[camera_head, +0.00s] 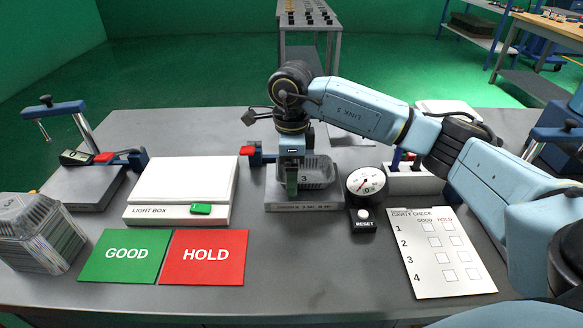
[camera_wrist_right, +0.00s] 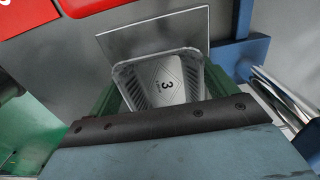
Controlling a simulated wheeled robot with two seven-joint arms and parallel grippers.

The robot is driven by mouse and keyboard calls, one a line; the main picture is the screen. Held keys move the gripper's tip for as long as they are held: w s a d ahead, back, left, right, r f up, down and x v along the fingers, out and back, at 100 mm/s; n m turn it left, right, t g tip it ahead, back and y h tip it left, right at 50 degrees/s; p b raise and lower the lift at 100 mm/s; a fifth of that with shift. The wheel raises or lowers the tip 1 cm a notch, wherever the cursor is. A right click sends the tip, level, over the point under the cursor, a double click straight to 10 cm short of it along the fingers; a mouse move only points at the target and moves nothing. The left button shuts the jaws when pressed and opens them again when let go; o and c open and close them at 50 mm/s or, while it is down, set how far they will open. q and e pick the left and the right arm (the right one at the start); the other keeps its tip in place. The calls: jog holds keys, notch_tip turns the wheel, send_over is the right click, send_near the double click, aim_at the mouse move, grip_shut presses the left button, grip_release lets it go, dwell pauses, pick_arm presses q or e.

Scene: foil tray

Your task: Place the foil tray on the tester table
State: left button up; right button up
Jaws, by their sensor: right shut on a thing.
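The foil tray (camera_head: 320,172), a small silver tray marked 3, is held by my right gripper (camera_head: 292,185), whose green fingers close on it. In the right wrist view the tray (camera_wrist_right: 165,85) sits between the fingers of the gripper (camera_wrist_right: 165,95). The tester table (camera_head: 304,205) is a grey block with a labelled front edge, directly under the tray. In the wrist view a flat plate (camera_wrist_right: 150,30) shows behind the tray. I cannot tell whether the tray touches the table. The gripper hides the tray's left part. My left gripper is not in view.
A dial gauge (camera_head: 366,186) with a RESET button stands close to the tester's right. A light box (camera_head: 181,185) is left of it. GOOD (camera_head: 125,256) and HOLD (camera_head: 204,257) mats, a stack of trays (camera_head: 38,237) and a check sheet (camera_head: 441,252) lie around. The front middle is clear.

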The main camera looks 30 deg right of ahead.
jog(key=shift+f, duration=0.15)
jog(key=o, duration=0.6)
jog(key=shift+c, duration=0.2)
jog(key=shift+o, duration=1.2)
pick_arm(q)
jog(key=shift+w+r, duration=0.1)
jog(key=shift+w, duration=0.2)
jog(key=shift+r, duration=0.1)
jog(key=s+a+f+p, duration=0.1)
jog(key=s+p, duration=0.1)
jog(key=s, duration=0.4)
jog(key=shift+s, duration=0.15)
pick_arm(e)
notch_tip(320, 180, up, 12)
jog(key=shift+r, duration=0.2)
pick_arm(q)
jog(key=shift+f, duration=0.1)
